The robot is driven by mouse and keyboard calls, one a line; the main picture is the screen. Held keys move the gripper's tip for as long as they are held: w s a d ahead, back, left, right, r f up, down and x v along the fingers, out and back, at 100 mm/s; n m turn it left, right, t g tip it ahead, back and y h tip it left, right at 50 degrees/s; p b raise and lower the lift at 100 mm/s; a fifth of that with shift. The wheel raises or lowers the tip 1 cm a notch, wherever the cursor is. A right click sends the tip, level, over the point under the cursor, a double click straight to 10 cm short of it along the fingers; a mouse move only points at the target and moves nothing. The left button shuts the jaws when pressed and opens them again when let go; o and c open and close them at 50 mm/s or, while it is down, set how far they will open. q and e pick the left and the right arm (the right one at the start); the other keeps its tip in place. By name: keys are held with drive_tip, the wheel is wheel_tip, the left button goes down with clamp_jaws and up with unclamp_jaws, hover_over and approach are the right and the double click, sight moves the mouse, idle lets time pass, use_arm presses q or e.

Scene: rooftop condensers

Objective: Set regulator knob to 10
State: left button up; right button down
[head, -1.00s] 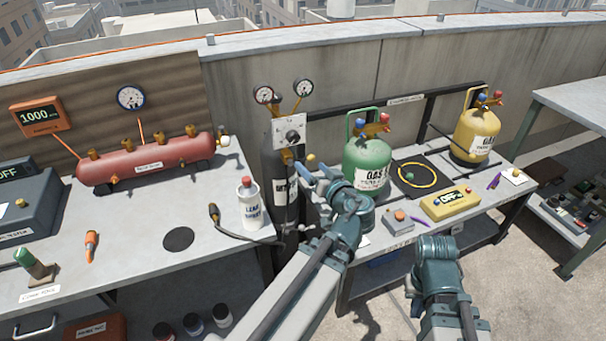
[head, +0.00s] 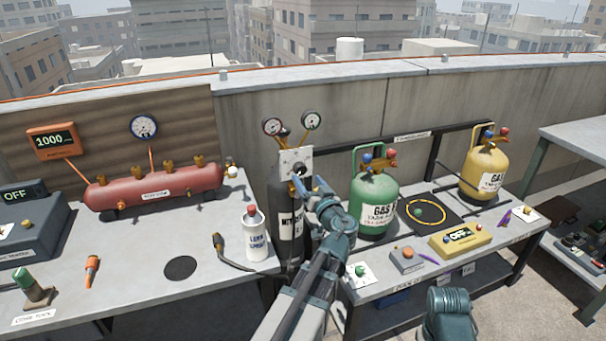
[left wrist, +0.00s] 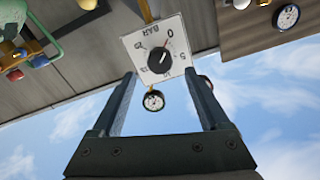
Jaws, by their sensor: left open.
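The regulator knob (head: 299,170) is a dark round knob on a white plate (head: 291,158) atop the black nitrogen cylinder (head: 291,215). In the left wrist view, the knob (left wrist: 160,59) sits on a dial plate (left wrist: 133,42) marked BAR with numbers around it. Its white pointer line appears turned towards the 0. My left gripper (head: 311,184) is just in front of the plate, open and empty. In the left wrist view, its fingers (left wrist: 159,76) stand wide apart, short of the knob and either side of it. Only part of my right arm shows, at the bottom.
Two gauges (head: 312,121) stand above the plate. A green gas cylinder (head: 377,195) is close on the right, on the bench. A white bottle (head: 254,236) stands left of the nitrogen cylinder. A red tank (head: 150,188) lies farther left.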

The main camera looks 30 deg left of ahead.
sight(301, 171)
use_arm(q)
drive_tip(key=shift+x, duration=2.5)
clamp_jaws()
drive_tip(key=shift+m, duration=0.3)
